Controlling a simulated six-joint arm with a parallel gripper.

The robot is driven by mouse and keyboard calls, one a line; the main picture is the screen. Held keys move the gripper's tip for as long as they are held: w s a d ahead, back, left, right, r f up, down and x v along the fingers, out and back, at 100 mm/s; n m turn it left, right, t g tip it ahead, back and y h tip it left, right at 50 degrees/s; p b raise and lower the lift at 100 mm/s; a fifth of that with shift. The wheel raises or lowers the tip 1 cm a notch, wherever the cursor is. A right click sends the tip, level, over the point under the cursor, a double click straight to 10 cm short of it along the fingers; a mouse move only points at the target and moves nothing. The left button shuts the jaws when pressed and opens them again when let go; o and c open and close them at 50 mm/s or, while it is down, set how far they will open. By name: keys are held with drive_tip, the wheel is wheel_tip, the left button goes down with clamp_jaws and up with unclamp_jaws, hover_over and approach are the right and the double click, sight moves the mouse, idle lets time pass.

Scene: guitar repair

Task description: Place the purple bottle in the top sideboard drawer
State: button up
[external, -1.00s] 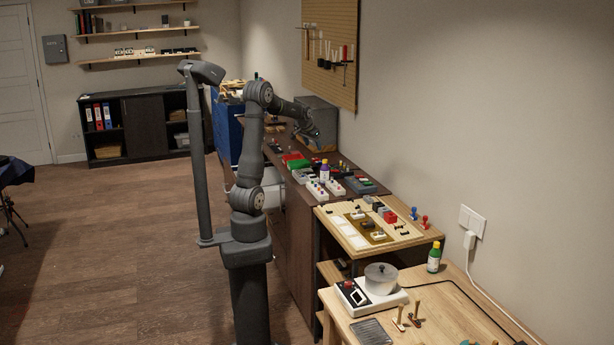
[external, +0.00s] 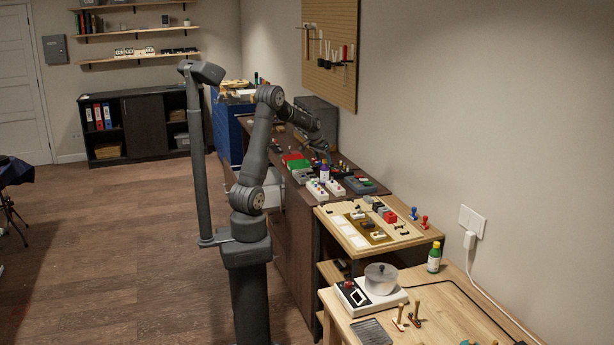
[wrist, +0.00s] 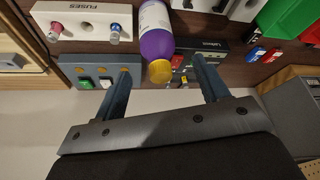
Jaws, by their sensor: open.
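The purple bottle (external: 324,171) has a white label and a yellow cap and stands on the dark brown sideboard (external: 294,213). In the wrist view the bottle (wrist: 156,32) is at top centre, its cap pointing towards my gripper. My gripper (wrist: 163,68) is open, and its fingers appear on either side of the cap. I cannot tell how much depth separates them. In the external view my gripper (external: 323,152) is just above the bottle.
A white fuse block (wrist: 88,18), a grey switch box (wrist: 98,72) and a dark box (wrist: 205,52) crowd the bottle. Green and red bins (external: 297,161) lie farther back. A grey cabinet (external: 317,116) stands against the wall. Another bottle (external: 434,258) stands on the near bench.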

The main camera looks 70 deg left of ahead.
sight(325, 166)
drive_tip(key=shift+x, duration=2.75)
drive_tip(key=shift+c, duration=0.5)
drive_tip(key=c, duration=1.1)
drive_tip(key=shift+r, duration=0.1)
drive_tip(key=shift+c, duration=0.2)
